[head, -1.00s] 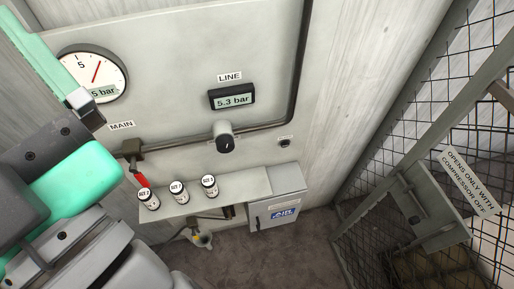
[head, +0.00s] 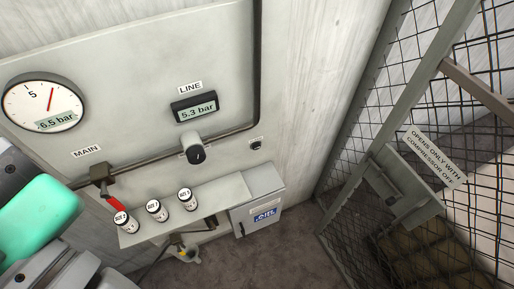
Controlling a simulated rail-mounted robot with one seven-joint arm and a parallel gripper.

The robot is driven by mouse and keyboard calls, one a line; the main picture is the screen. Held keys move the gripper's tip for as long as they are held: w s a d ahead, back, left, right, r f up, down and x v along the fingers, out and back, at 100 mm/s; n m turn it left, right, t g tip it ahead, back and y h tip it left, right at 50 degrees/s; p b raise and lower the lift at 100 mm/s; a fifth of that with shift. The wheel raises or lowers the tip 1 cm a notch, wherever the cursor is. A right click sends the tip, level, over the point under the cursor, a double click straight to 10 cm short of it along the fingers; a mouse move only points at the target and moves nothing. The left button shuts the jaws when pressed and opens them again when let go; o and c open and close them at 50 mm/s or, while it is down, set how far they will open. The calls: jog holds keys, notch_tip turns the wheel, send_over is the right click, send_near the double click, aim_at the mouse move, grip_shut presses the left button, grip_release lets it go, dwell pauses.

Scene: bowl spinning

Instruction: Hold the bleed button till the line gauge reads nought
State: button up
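The line gauge (head: 194,107) is a dark digital display under a LINE label on the grey panel, and it reads 5.3 bar. A small dark round button (head: 256,145) sits on the panel to the right of the black knob (head: 197,154). My mint-green and grey arm fills the lower left, well apart from the gauge and button. My gripper's fingertips do not show.
A round main gauge (head: 16,105) reads 6.5 bar. A red-handled valve (head: 109,197) is below it. Several labelled bottles, one in the middle (head: 157,210), stand on a shelf (head: 226,191). A box (head: 257,209) is at its right end. A mesh gate with a sign (head: 436,157) closes the right side.

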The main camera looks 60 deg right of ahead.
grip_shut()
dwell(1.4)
